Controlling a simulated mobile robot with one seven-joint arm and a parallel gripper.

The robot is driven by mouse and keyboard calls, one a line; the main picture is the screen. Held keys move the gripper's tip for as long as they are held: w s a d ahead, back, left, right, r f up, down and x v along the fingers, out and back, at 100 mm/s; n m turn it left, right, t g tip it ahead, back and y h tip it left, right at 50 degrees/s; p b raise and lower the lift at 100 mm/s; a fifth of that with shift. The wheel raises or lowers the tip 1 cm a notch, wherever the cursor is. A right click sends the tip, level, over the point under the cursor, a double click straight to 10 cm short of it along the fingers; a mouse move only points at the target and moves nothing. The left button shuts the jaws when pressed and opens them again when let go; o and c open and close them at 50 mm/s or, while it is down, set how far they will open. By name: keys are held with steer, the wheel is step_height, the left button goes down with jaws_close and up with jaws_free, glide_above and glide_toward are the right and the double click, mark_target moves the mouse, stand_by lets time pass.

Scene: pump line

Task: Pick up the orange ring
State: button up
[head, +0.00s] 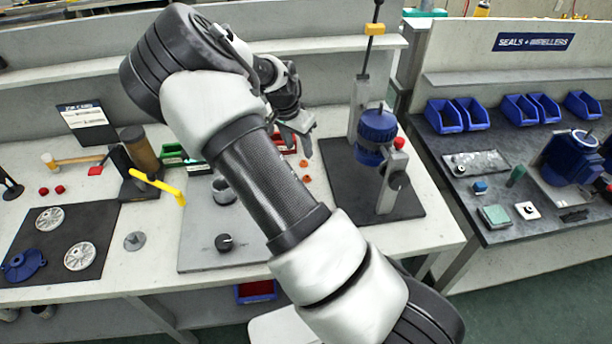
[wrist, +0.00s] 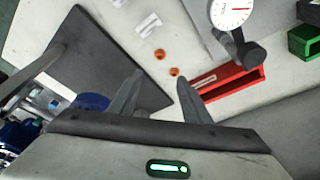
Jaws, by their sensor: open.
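Two small orange rings lie on the light bench top. In the wrist view one orange ring (wrist: 159,55) lies a little beyond my fingertips, and the other orange ring (wrist: 174,71) appears between them, nearer the right finger. In the head view they show as small orange spots, one (head: 303,164) just behind the other (head: 306,178). My gripper (wrist: 160,79) is open and empty, with its fingers pointing toward the rings. My gripper (head: 298,146) also shows in the head view, above the bench. Its height over the rings is hard to tell.
A red bin (wrist: 226,80) stands close to the right finger. A dark mat (wrist: 100,50) lies on the left. A dial gauge (wrist: 232,12) stands beyond the bin. In the head view a blue pump on a stand (head: 376,135) is right of my gripper. Bare bench surrounds the rings.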

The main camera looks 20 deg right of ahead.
steer(key=x, duration=0.9)
steer(key=shift+d+f, duration=0.1)
steer(key=shift+f, duration=0.25)
steer(key=x, duration=0.2)
steer(key=p+x, duration=0.1)
steer(key=x, duration=0.2)
steer(key=shift+s+a+f, duration=0.1)
steer(key=shift+s+a, duration=0.1)
steer(key=c, duration=0.9)
